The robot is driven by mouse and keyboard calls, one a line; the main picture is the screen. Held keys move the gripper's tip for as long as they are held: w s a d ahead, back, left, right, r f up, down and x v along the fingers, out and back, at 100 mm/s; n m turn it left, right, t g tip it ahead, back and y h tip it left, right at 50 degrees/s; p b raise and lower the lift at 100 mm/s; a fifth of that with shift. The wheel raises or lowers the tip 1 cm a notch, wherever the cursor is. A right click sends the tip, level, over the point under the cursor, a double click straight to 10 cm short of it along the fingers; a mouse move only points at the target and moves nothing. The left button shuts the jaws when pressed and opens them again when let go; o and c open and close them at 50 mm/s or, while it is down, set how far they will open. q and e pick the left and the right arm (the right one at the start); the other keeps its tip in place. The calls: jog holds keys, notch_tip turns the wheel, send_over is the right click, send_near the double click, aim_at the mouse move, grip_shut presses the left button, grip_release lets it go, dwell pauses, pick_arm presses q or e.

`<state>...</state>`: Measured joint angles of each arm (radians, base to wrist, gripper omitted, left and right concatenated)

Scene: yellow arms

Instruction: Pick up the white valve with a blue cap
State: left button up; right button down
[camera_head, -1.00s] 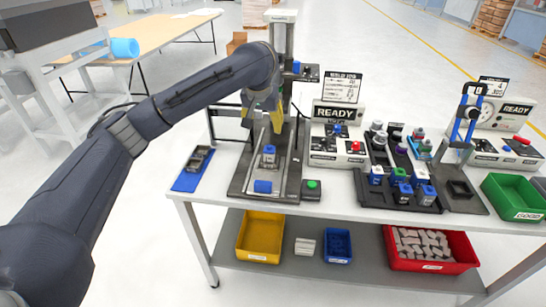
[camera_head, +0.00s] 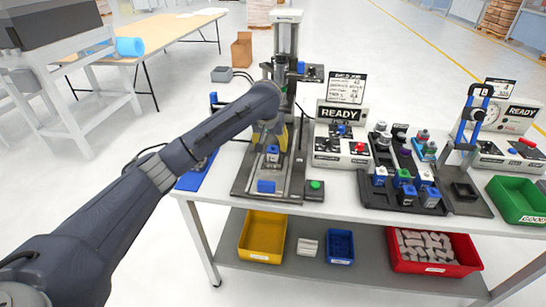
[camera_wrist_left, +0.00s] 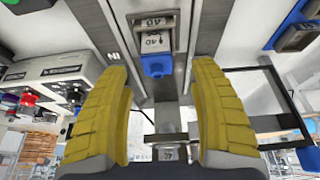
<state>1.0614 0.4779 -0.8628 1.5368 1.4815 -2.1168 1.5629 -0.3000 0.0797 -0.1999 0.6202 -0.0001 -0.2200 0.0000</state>
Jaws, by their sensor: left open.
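A white valve with a blue cap (camera_head: 272,150) stands upright in the press fixture (camera_head: 240,181) on the table. In the left wrist view, the valve (camera_wrist_left: 157,42) shows "40" markings, and its blue cap faces the gap between the fingers. My left gripper (camera_head: 270,139) is at the valve, with its yellow fingers pointing down. In the left wrist view, the left gripper (camera_wrist_left: 159,70) is open, with one finger to each side and no visible contact. Other white valves with blue caps (camera_head: 379,175) stand in the dark tray (camera_head: 375,198). My right gripper is not in view.
The press column (camera_head: 286,42) rises behind the left gripper. A READY control box (camera_head: 340,147) stands to the right. A green bin (camera_head: 518,199) is at the far right.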

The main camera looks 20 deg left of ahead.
aim_at(272, 149)
pick_arm(q)
jog(key=shift+d+x, duration=0.1)
jog(key=shift+x, duration=1.35)
jog(key=shift+d+x, duration=0.15)
jog(key=shift+x, duration=1.25)
jog(key=c, duration=1.3)
